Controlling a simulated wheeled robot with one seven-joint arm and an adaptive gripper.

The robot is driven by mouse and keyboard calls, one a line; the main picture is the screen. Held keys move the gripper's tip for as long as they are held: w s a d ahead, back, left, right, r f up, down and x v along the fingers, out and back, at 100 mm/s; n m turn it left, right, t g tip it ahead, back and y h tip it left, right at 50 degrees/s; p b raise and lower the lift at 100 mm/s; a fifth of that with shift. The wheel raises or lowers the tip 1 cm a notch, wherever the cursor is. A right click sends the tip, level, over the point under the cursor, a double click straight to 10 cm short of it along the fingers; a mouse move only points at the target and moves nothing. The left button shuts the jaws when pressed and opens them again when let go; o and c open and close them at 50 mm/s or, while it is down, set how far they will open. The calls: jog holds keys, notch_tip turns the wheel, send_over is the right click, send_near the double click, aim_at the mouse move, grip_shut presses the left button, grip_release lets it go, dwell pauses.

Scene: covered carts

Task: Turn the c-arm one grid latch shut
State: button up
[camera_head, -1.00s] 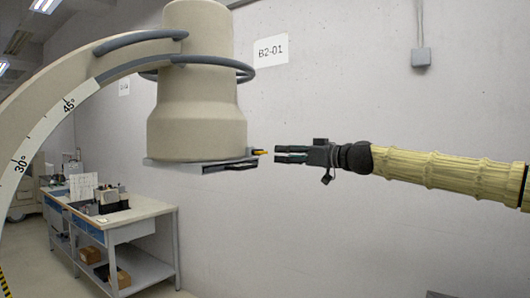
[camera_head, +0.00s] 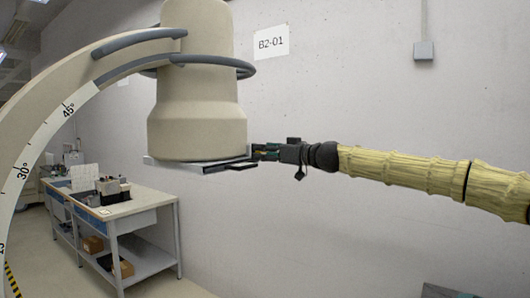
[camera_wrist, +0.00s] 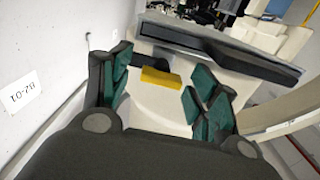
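The c-arm's beige cylindrical head (camera_head: 196,115) carries a flat plate (camera_head: 165,163) at its bottom, with a dark handle bar (camera_head: 235,168) at the front edge. The latch (camera_wrist: 160,78) is a small yellow tab on a dark stem in the wrist view. My gripper (camera_head: 264,152) is at the plate's right edge. In the wrist view its green-padded fingers (camera_wrist: 160,90) are spread, with the yellow tab between their tips and a visible gap on both sides. In the head view the latch is mostly hidden by the fingers.
The dark bar (camera_wrist: 225,50) lies just beyond the fingertips in the wrist view. The c-arm's curved arc (camera_head: 50,125) is at the left. A workbench (camera_head: 140,207) with equipment stands behind it. A wall with a B2-01 sign (camera_head: 271,43) is behind my arm.

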jog(key=c, duration=0.9)
jog(key=shift+c, duration=0.2)
jog(key=shift+f+m+b, duration=0.1)
jog(key=shift+m+b, duration=0.3)
jog(key=shift+b, duration=0.2)
jog(key=m+b, duration=0.2)
jog(key=m, duration=0.6)
jog(key=m+b, duration=0.3)
jog(key=m, duration=0.5)
jog(key=shift+r+m, duration=0.2)
jog(key=shift+m, duration=0.1)
